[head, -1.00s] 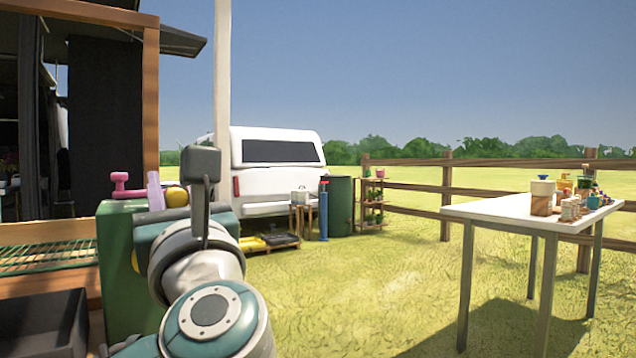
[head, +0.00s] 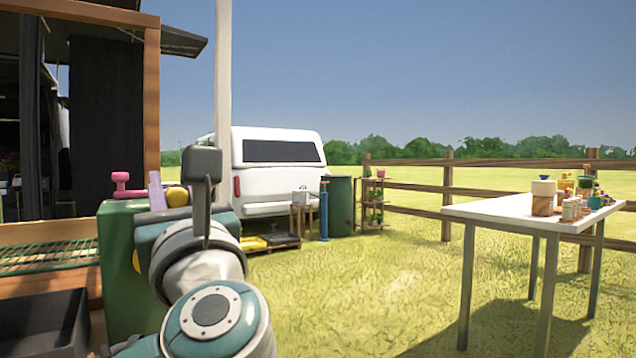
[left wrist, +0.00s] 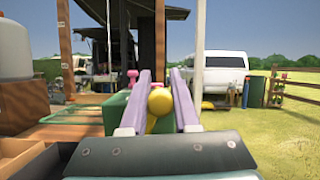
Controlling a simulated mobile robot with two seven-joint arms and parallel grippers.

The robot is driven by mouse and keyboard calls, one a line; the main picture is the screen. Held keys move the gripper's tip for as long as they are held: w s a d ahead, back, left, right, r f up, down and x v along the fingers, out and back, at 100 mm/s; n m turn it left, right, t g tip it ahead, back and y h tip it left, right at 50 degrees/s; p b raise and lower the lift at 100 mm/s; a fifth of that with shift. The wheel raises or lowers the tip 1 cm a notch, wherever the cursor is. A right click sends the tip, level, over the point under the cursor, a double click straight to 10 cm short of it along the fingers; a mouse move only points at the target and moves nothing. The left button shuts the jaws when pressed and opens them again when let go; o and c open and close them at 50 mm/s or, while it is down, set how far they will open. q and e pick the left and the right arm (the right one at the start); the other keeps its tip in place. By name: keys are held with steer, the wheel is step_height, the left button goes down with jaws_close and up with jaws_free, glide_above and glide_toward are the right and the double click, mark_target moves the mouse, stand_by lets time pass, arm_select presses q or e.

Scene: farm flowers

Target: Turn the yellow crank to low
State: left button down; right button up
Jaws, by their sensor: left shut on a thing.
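The yellow crank's round knob (left wrist: 160,102) sits between the two pale purple fingers of my left gripper (left wrist: 160,78) in the left wrist view. My left gripper is shut on the crank. In the head view one purple finger of my left gripper (head: 156,191) rises beside the yellow knob (head: 178,197), above a green box (head: 118,262). My wrist hides most of the crank and the box's right part. A pink crank (head: 130,186) stands on the box's top, left of the finger. Any low marking is not visible. My right gripper is not in view.
A wooden-framed stall (head: 151,100) with a black tray (head: 40,328) stands at the left. A white post (head: 223,70) rises behind my arm, with a white vehicle (head: 275,165) beyond. A table with pots (head: 490,214) stands at the right. The grass between is clear.

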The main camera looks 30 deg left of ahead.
arm_select(q)
steer(key=shift+f, duration=0.1)
steer(key=n+g+b, duration=0.1)
steer(key=n+b, duration=0.1)
steer(key=s+n+g+b, duration=0.1)
steer(key=b, duration=0.1)
steer(key=s+a+n+y+b, duration=0.1)
steer(key=n+b, duration=0.1)
steer(key=shift+s+a+n+g, duration=0.1)
steer(key=shift+s+n+g, duration=0.1)
steer(key=shift+n+g, duration=0.15)
steer(key=shift+s+a+r+n+g+b, duration=0.15)
steer(key=shift+s+r+n+g+b, duration=0.1)
steer(key=shift+n+g+b, duration=0.25)
steer(key=shift+r, duration=0.15)
steer(key=c, duration=0.7)
jaws_free()
steer(key=shift+o, duration=0.2)
